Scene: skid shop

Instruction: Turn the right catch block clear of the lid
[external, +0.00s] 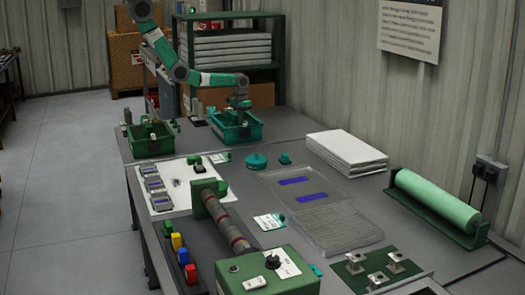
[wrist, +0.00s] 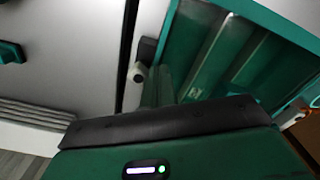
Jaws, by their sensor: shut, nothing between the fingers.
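My gripper (external: 239,104) points down at the green bin (external: 256,131) at the back of the bench in the external view. It is shut and holds nothing. In the wrist view, the green housing of my gripper fills the bottom, and the teal-rimmed bin wall (wrist: 264,48) rises beyond it. A small dark fitting with a pale round end (wrist: 139,72) shows beside the bin. I cannot tell whether it is a catch block. No lid with a right catch block can be made out for certain in either view. The fingertips and any contact are hidden.
A second green bin (external: 152,139) stands left of my gripper. A round teal piece (external: 256,161) lies in front. A white stack (external: 346,151), a clear panel (external: 345,228) and a green roller (external: 436,198) lie to the right. A shelf rack (external: 280,55) stands behind.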

